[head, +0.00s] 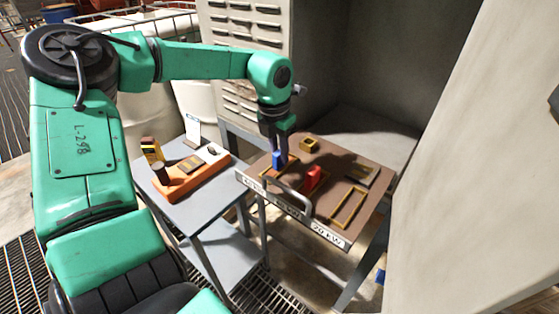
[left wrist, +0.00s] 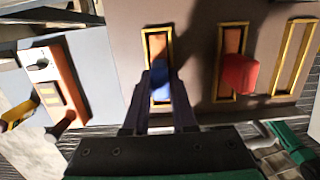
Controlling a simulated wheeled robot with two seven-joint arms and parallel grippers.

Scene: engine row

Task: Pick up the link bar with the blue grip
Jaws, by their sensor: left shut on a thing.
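The link bar with the blue grip (head: 277,160) is on the brown panel, near its left side. In the left wrist view its blue grip (left wrist: 160,80) stands between my two fingers, and its orange bar (left wrist: 157,45) shows inside a yellow frame. My left gripper (head: 279,154) reaches down from above and is shut on the blue grip. Whether the bar is clear of its frame I cannot tell. A second bar with a red grip (head: 313,177) sits in the frame to the right; it also shows in the left wrist view (left wrist: 240,74).
An empty yellow frame (head: 348,207) lies at the panel's right. A metal handle (head: 296,200) stands at its front edge. Grey cabinet walls (head: 480,150) rise behind and to the right.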

